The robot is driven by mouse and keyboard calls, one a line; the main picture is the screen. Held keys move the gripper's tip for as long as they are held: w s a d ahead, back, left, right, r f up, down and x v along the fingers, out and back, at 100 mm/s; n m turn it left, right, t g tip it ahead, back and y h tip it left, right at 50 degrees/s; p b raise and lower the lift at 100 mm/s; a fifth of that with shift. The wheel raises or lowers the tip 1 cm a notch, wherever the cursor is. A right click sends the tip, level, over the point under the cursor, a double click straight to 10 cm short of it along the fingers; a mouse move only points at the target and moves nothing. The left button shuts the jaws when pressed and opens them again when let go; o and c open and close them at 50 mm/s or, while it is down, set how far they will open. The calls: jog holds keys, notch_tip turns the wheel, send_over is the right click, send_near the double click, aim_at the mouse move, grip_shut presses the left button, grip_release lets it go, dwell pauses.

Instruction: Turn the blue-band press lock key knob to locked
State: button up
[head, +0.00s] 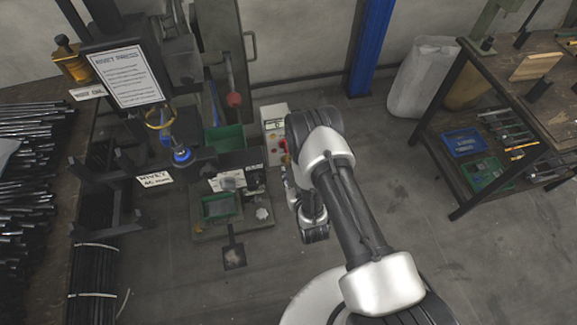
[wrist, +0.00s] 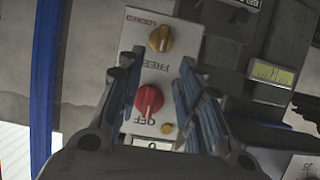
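The press with the blue band (head: 182,157) stands at left in the head view. Its pale control box (head: 273,112) is beside my arm; the wrist view shows its face (wrist: 187,45). A brass-yellow knob (wrist: 161,38) sits between a red LOCKED label and a FREE label. Its exact pointing direction is hard to tell. A red knob (wrist: 149,100) by an OFF label sits lower in the picture. My gripper (wrist: 158,63) is open, its fingers spread left and right over the panel, with the red knob appearing between them. I see no contact with the yellow knob.
A small yellow button (wrist: 167,129) is on the panel. A green bin (head: 224,139) and a hanging red ball handle (head: 234,99) are near the box. A blue post (head: 371,45) stands behind. Open floor lies right, before a workbench (head: 450,170).

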aim_at(287, 161)
jog(key=b+x, duration=0.2)
jog(key=x, duration=0.5)
jog(key=shift+c, duration=0.5)
grip_shut()
